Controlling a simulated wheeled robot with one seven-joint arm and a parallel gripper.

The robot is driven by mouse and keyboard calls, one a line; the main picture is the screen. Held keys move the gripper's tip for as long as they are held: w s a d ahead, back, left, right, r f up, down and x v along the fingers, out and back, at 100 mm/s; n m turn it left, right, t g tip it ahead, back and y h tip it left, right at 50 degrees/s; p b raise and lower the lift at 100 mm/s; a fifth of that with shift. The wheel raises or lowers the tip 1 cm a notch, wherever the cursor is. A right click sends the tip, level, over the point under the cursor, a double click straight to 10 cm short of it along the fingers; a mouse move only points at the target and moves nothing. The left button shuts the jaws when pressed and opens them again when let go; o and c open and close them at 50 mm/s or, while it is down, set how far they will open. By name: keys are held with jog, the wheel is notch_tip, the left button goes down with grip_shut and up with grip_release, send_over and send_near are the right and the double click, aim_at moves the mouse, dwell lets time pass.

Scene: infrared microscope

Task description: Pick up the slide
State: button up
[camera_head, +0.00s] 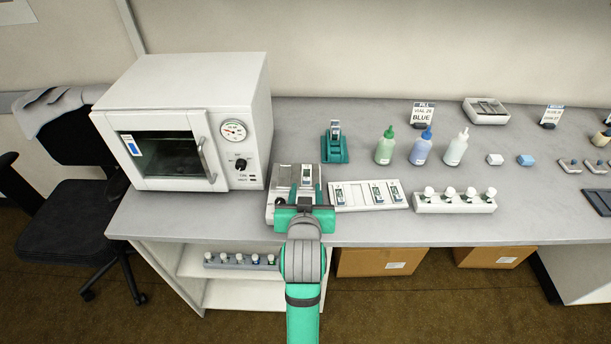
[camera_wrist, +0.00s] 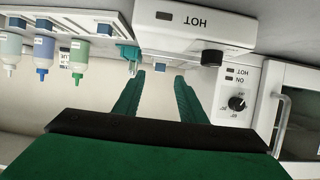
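Several slides are in view. In the head view one slide (camera_head: 307,175) lies on top of the white hot plate unit (camera_head: 282,182). Others lie in the white slide tray (camera_head: 360,204) to its right, including a slide at the left end (camera_head: 340,194) and two towards the right. My gripper (camera_head: 304,196) is at the front of the hot plate unit, in front of the slide on it. In the upside-down wrist view my gripper's two green fingers (camera_wrist: 161,76) are apart with nothing between them.
A white oven (camera_head: 180,125) stands to the left. A teal stand (camera_head: 335,150) is behind the hot plate. Green (camera_head: 385,148), blue (camera_head: 422,149) and white (camera_head: 454,150) bottles stand back right. A vial rack (camera_head: 454,204) is right of the tray. Bench between is clear.

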aim_at(306, 179)
jog(key=shift+x, duration=2.7)
jog(key=shift+d, duration=0.1)
grip_shut()
jog(key=shift+r, duration=0.1)
